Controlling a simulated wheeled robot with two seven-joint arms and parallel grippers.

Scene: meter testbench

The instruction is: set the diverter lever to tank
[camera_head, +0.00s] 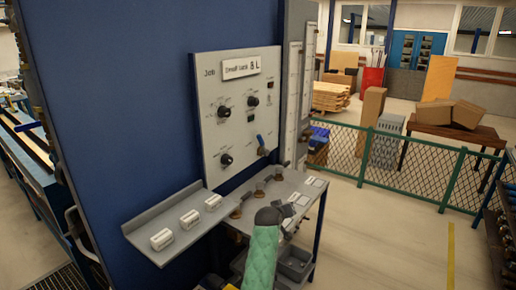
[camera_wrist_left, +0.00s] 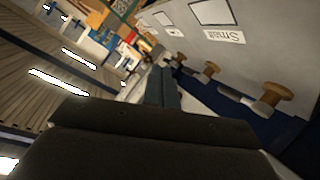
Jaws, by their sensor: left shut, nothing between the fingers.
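The grey control panel (camera_head: 213,140) is upright on the blue cabinet. A small lever with a blue handle (camera_head: 261,142), apparently the diverter lever, sits at its lower right, its handle tilted up and slightly left. Its position labels are too small to read. My left arm, in a green sleeve, reaches up from the bottom of the head view. Its gripper (camera_head: 289,211) is over the bench shelf, below and right of the lever and apart from it. In the left wrist view the dark fingers (camera_wrist_left: 166,88) are shut and empty. The lever is not recognisable there. My right gripper is not visible.
Black knobs (camera_head: 225,159) sit left of the lever. Brown knob-like pieces (camera_head: 236,213) stand along the bench shelf below the panel; similar ones (camera_wrist_left: 272,97) show in the left wrist view. A grey ledge (camera_head: 140,226) with white blocks is at left. A green fence (camera_head: 400,165) stands behind.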

